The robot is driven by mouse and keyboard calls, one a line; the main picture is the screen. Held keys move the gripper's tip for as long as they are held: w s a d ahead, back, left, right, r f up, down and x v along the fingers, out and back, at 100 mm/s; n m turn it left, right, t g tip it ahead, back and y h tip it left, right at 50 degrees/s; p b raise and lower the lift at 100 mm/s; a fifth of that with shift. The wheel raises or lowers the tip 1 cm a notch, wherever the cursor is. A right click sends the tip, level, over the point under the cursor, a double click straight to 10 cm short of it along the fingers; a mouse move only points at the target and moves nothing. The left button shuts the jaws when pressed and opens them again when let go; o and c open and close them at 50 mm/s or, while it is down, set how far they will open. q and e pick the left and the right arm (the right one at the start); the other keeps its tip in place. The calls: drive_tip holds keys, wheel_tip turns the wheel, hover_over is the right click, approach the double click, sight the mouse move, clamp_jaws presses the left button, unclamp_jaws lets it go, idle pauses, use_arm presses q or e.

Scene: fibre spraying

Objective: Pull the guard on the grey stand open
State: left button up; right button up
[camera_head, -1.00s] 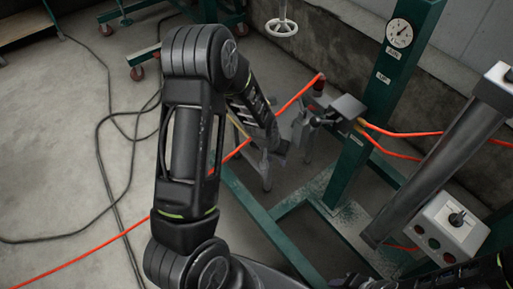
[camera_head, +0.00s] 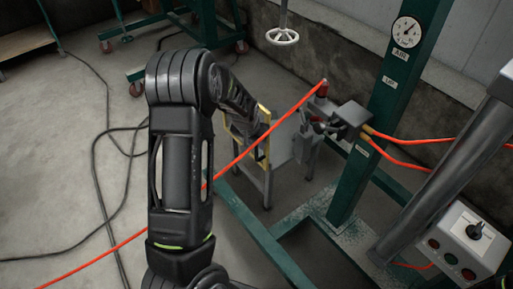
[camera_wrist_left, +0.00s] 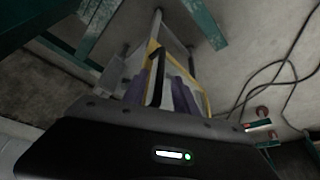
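The grey stand (camera_head: 280,148) is a small legged table in the middle of the head view. A yellow-edged guard frame (camera_head: 264,113) is at its left side, partly hidden by my left arm. The frame also shows in the left wrist view (camera_wrist_left: 151,47), straight ahead of the gripper. My left gripper (camera_wrist_left: 157,88) is at the guard, with a dark upright bar between its two fingers. I cannot tell whether the fingers press on that bar. In the head view the fingers are hard to make out against the guard. My right gripper is not in view.
An orange hose (camera_head: 262,137) crosses in front of the stand. A green post (camera_head: 383,110) with a gauge stands to the right, and a control box (camera_head: 463,245) is at lower right. A handwheel (camera_head: 282,37) is behind. Black cables lie on the left floor.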

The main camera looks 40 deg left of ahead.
sight(256, 145)
use_arm(q)
drive_tip(key=x, duration=0.5)
drive_tip(key=shift+b, duration=0.4)
clamp_jaws()
idle(1.0)
